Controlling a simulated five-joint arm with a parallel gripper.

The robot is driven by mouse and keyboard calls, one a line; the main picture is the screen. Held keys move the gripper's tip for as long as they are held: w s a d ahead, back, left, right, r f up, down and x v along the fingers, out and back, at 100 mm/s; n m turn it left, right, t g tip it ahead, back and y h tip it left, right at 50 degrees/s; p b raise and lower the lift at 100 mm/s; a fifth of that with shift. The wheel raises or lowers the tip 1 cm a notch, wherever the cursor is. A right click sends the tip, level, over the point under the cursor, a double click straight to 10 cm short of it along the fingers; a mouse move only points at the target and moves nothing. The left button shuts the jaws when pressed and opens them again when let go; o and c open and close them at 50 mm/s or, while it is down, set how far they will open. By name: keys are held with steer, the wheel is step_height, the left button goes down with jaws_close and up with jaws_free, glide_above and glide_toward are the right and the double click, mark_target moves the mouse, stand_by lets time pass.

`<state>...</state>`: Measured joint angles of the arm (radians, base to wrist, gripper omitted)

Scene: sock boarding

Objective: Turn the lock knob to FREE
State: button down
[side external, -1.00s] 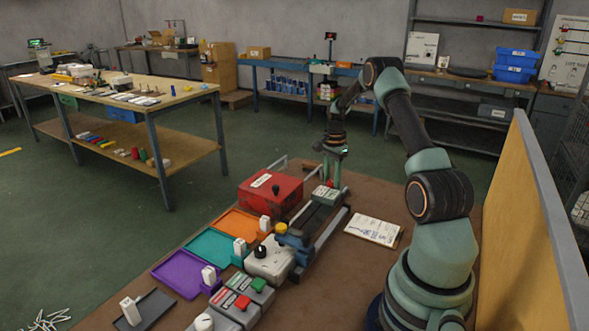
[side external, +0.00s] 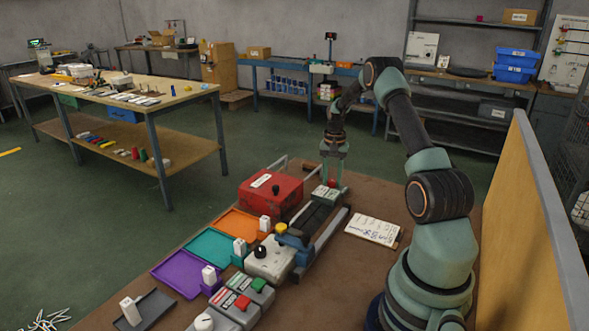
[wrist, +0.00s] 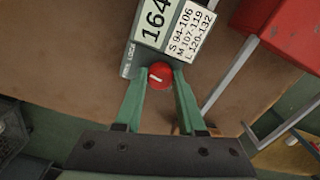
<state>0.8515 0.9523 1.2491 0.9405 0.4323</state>
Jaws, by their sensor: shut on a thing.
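The red lock knob (wrist: 160,75) has a short white mark and sits at the end of a grey-green block (wrist: 135,60). My gripper (wrist: 160,78) is shut on the knob, one green finger on each side. In the wrist view the white mark lies slightly slanted across the picture. Small lettering along the block's edge seems to include LOCK; I cannot read FREE. In the side external view my gripper (side external: 332,182) points down over the red knob (side external: 332,183) at the far end of the rail unit (side external: 325,240).
A red box (side external: 270,192) stands left of the rail unit. Orange, teal and purple trays (side external: 178,275) line the table's left side. A clipboard (side external: 373,229) lies to the right. A yellow panel (side external: 540,215) borders the right side.

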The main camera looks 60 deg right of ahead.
steer(key=n, duration=0.3)
steer(key=shift+n, duration=2.4)
steer(key=c, duration=0.5)
jaws_free()
steer(key=shift+c, duration=0.2)
steer(key=shift+o, duration=0.2)
steer(key=shift+a, duration=0.1)
steer(key=shift+w, duration=0.1)
